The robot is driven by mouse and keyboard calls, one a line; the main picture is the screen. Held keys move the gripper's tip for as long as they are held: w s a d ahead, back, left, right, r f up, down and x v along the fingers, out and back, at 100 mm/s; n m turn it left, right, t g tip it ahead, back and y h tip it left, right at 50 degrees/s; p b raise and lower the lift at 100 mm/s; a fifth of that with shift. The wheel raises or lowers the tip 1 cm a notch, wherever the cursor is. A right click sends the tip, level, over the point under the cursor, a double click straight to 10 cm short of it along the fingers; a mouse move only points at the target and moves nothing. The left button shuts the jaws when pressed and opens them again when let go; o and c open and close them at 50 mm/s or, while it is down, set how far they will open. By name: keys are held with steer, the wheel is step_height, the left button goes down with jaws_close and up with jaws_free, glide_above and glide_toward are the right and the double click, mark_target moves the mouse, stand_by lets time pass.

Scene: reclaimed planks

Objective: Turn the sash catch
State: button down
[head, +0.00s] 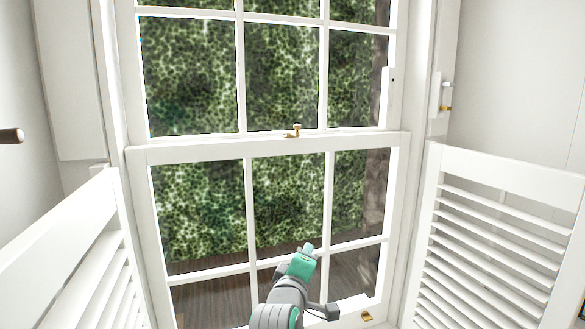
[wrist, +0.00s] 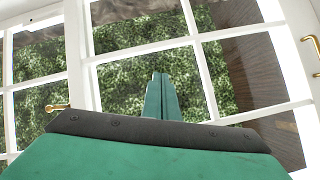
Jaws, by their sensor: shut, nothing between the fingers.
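The brass sash catch (head: 293,131) sits on the meeting rail (head: 200,147) where the upper and lower sashes join, with its small knob standing up. A brass fitting at the left of the wrist view (wrist: 57,107) looks like the same catch. My gripper (head: 308,249) is in front of the lower sash, well below the catch and apart from it. Its green fingers are closed together and empty, as the wrist view also shows (wrist: 160,78). Whether the fingertips touch a pane is hard to tell.
Louvred shutters stand open at left (head: 95,265) and right (head: 500,245) of the window. A brass lift (head: 367,316) is on the bottom rail. A white fitting with brass (head: 445,107) is on the right frame. A dark rod end (head: 10,135) juts in at left.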

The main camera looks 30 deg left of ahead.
mark_target(296, 127)
steer(key=s+a+r+n, duration=0.1)
steer(key=s+r, duration=0.1)
steer(key=r, duration=0.7)
steer(key=s+a+r+n, duration=0.1)
steer(key=s+r, duration=0.2)
steer(key=r, duration=0.7)
steer(key=s+a+r+n+t, duration=0.1)
steer(key=s+a+r, duration=0.1)
steer(key=r, duration=0.8)
steer(key=shift+s+r+h, duration=0.25)
steer(key=shift+s+h, duration=0.05)
steer(key=shift+s, duration=0.45)
steer(key=shift+w, duration=0.1)
steer(key=x, duration=1.3)
steer(key=shift+w+a, duration=0.1)
steer(key=shift+w, duration=0.3)
